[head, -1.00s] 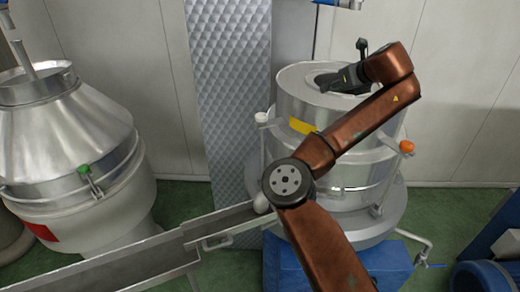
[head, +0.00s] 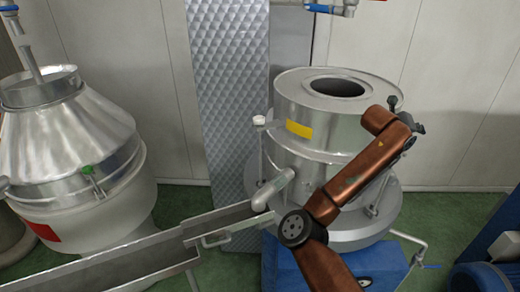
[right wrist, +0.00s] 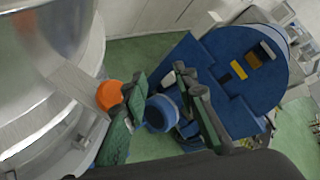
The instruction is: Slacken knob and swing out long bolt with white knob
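The white knob (head: 259,120) tops a long bolt that stands upright at the left side of the steel separator (head: 300,145), by a yellow label. My right gripper (head: 407,114) is on the opposite, right side of the separator, away from the white knob. The right wrist view shows its two fingers (right wrist: 165,95) spread apart with nothing held. An orange knob (right wrist: 109,95) lies just outside the left finger there; I cannot tell whether they touch. In the head view the orange knob is hidden behind my right arm. My left gripper is not in view.
A metal chute (head: 110,262) runs in front toward the separator's lower left, near a curved pipe (head: 275,190). Blue machinery (right wrist: 235,75) stands at right. A patterned column (head: 230,90) rises behind.

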